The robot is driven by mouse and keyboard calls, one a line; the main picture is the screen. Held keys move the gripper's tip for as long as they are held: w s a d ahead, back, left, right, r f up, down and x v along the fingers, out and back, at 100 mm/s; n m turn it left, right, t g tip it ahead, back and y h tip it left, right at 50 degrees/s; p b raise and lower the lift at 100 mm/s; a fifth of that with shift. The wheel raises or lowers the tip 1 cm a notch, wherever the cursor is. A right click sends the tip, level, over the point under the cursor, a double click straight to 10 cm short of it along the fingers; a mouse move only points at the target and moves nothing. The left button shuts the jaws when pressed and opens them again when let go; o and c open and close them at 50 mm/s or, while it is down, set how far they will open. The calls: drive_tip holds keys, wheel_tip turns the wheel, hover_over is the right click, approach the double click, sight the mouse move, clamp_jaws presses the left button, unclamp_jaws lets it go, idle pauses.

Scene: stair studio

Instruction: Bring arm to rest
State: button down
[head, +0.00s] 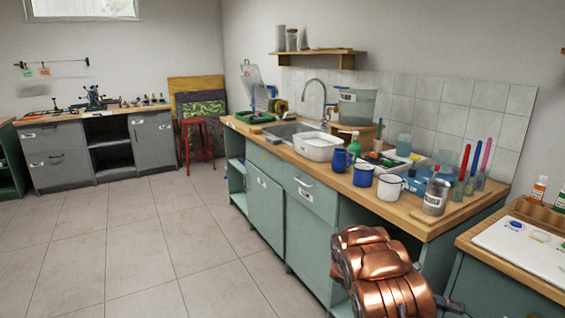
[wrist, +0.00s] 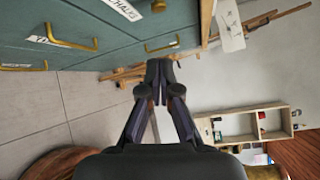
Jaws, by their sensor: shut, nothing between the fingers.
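My gripper (wrist: 159,78) shows in the wrist view with its dark fingers together and nothing between them. In that view it points toward teal drawers with brass handles (wrist: 72,40) and a bundle of wooden pieces behind its tips. It appears clear of them, though the distance is hard to judge. In the head view my copper-coloured arm is folded at the bottom right, in front of the sink counter (head: 408,212). The gripper itself cannot be made out in the head view.
The counter holds a white basin (head: 318,147), enamel mugs (head: 390,187) and a metal can (head: 436,196) near its front edge. A side table with a white palette (head: 525,245) stands at the right. A red stool (head: 197,142) stands farther back. The tiled floor (head: 130,255) at left is clear.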

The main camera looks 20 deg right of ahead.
drive_tip(key=s+a+r+m+t+y, duration=0.25)
drive_tip(key=s+a+m+y, duration=0.4)
drive_tip(key=a, duration=0.75)
drive_tip(key=s+a+r+m+t+y, duration=0.2)
drive_tip(key=s+a+r+m+y, duration=0.15)
drive_tip(key=s+a+m, duration=0.8)
drive_tip(key=s+a+r+m+t+y, duration=0.4)
drive_tip(key=a+m, duration=0.3)
drive_tip(key=a, duration=0.9)
wheel_tip(320, 180, up, 13)
drive_tip(key=p, duration=1.2)
drive_tip(key=shift+s+r+g, duration=0.15)
drive_tip(key=shift+s+g, duration=0.1)
drive_tip(key=shift+g, duration=0.1)
drive_tip(key=shift+d+m, duration=0.15)
drive_tip(key=shift+m, duration=0.15)
